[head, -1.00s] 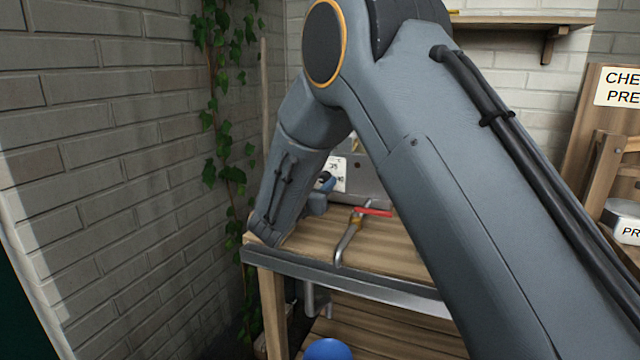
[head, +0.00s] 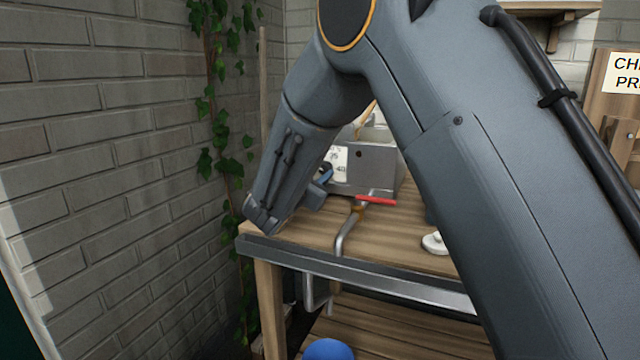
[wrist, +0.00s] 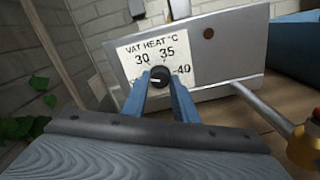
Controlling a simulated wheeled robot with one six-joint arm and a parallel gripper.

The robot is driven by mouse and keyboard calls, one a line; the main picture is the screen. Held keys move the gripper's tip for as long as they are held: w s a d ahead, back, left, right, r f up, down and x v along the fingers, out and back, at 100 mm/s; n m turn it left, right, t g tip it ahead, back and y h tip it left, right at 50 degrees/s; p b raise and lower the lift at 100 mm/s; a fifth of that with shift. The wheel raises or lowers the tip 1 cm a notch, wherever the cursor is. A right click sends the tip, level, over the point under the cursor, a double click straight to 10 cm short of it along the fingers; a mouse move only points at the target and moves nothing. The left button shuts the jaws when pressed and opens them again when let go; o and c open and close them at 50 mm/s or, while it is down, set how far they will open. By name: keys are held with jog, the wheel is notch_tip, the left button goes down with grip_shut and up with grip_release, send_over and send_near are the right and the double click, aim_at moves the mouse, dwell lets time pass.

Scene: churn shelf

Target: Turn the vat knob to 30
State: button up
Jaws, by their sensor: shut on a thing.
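The grey metal vat (head: 385,159) stands on the wooden bench. Its white dial plate (wrist: 180,51) reads "VAT HEAT °C" and shows 30, 35 and 40. The left end of the scale is hidden by a finger. The black vat knob (wrist: 159,75) sits below the numbers. Its pale mark points left, below the 30. My gripper (wrist: 159,82) is shut on the knob, with one blue finger on each side. In the head view my gripper (head: 321,184) is partly hidden by my arm, and the knob cannot be made out.
A tap with a red handle (head: 376,200) and bent pipe is in front of the vat, right of my gripper. A small white object (head: 434,243) lies on the bench (head: 300,238). A brick wall with ivy (head: 229,165) is close on the left. A blue ball (head: 328,349) is below.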

jog(key=m+b, duration=0.1)
jog(key=b, duration=0.1)
jog(key=m+b, duration=0.2)
jog(key=b, duration=0.1)
jog(key=shift+f+m, duration=0.2)
jog(key=shift+m, duration=0.1)
jog(key=m+b, duration=0.3)
jog(key=b, duration=0.2)
jog(key=shift+r+m, duration=0.15)
jog(key=shift+m, duration=0.15)
jog(key=o, duration=1.1)
jog(key=shift+c, duration=0.2)
jog(key=shift+s+a, duration=0.1)
jog(key=v, duration=0.7)
jog(key=shift+s+a+r+p, duration=0.1)
jog(key=shift+s+p, duration=0.2)
